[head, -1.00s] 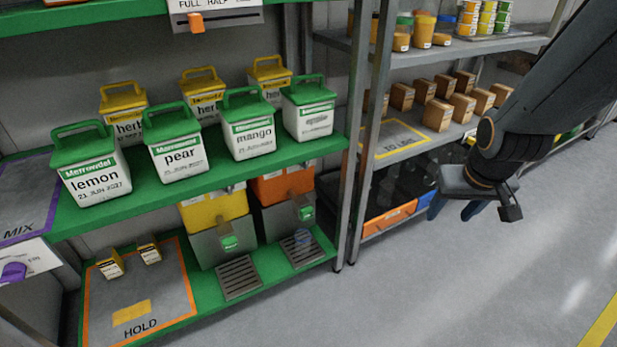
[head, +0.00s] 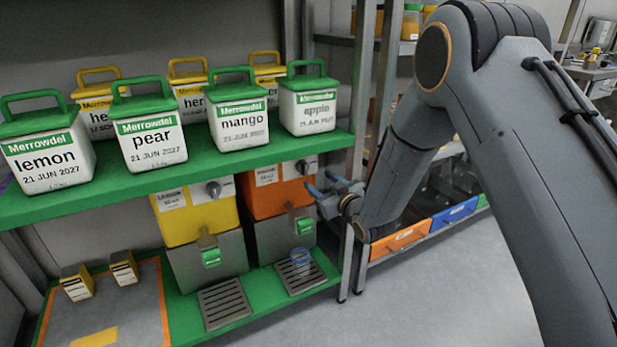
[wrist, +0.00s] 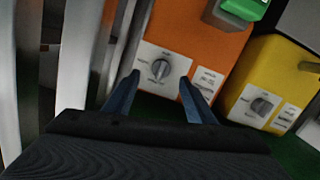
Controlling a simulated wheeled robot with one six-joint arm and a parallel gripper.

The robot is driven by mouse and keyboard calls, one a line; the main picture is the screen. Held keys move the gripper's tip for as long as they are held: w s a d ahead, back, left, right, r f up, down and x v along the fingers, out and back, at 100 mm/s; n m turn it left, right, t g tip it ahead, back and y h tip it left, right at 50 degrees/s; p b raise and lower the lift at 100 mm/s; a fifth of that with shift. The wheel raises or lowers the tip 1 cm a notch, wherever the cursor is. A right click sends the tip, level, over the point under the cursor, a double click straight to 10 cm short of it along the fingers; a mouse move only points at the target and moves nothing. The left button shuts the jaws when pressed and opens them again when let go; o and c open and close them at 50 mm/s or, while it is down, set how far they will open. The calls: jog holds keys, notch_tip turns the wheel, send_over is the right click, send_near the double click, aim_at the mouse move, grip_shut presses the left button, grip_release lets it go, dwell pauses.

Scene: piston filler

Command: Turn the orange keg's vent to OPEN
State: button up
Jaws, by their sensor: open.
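The orange keg (head: 268,198) stands on the lower green shelf, right of the yellow keg. Its grey vent knob (head: 303,167) sits on a white plate near the keg's top right; the knob also shows in the wrist view (wrist: 159,69). The plate's lettering is too blurred to read, so I cannot tell the setting. My gripper (head: 320,184) is open and empty, just right of and in front of the knob. In the wrist view my blue fingers (wrist: 158,82) point at the plate, with the knob seen between their tips; I see no contact.
The yellow keg (head: 178,224) has a similar knob (head: 213,189). The upper green shelf (head: 180,178), with labelled tubs, overhangs the kegs. A grey rack post (head: 357,120) stands close right of my gripper.

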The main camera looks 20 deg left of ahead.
aim_at(306, 171)
jog(key=shift+n+y, duration=0.3)
jog(key=shift+y, duration=0.5)
jog(key=b+x, duration=0.1)
jog(key=x, duration=0.3)
jog(key=b+x, duration=0.1)
jog(key=x, duration=0.3)
jog(key=shift+w+a+f, duration=0.2)
jog(key=c, duration=1)
